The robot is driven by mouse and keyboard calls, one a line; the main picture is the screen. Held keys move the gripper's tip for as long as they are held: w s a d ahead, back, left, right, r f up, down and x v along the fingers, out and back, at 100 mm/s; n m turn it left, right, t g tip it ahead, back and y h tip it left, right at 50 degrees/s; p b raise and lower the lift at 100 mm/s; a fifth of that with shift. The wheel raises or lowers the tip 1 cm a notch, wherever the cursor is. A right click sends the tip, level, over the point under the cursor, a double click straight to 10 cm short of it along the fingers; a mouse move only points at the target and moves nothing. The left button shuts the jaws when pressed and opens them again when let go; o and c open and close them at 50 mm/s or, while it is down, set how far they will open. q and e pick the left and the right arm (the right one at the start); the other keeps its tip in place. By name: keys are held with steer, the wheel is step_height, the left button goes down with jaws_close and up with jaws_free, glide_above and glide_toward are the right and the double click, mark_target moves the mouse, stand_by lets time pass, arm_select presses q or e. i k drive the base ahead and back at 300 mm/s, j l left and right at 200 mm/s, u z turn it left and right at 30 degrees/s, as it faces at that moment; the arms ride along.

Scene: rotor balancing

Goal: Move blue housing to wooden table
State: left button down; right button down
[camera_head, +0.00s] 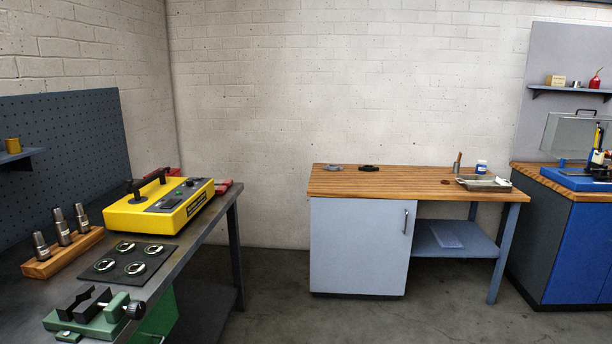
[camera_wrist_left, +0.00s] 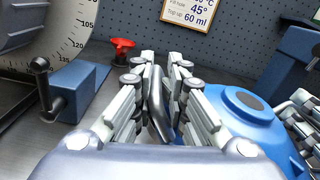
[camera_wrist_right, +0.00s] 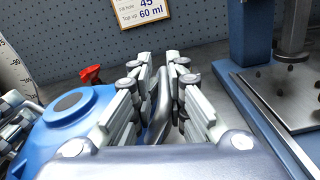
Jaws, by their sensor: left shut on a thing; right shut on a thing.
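The blue housing (camera_wrist_left: 243,108), rounded with a dark round spot on top, is at the right of the left wrist view. It also shows at the left of the right wrist view (camera_wrist_right: 72,108). My left gripper (camera_wrist_left: 160,85) is shut on a grey curved handle at one side of it. My right gripper (camera_wrist_right: 160,85) is shut on a like grey handle at the other side. Where the handles join the housing is hidden by the fingers. The wooden table (camera_head: 400,182) stands against the wall in the head view. Neither gripper shows in the head view.
A workbench with a yellow case (camera_head: 160,206) stands left. A graduated dial (camera_wrist_left: 75,40) and a blue-edged metal plate (camera_wrist_right: 290,95) flank the grippers.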

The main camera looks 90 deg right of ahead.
mark_target(404, 180)
steer(key=k+z, duration=0.15)
steer(key=z, duration=0.15)
steer(key=k+z, duration=0.1)
steer(key=z, duration=3.05)
steer(key=i+j+z, duration=0.15)
steer(key=i, duration=0.15)
steer(key=i+j+z, duration=0.15)
steer(key=i+j, duration=0.25)
steer(key=i, duration=0.2)
steer(key=i+j, duration=0.2)
steer(key=i, duration=0.25)
steer(key=i+j, duration=0.1)
steer(key=i, duration=1.75)
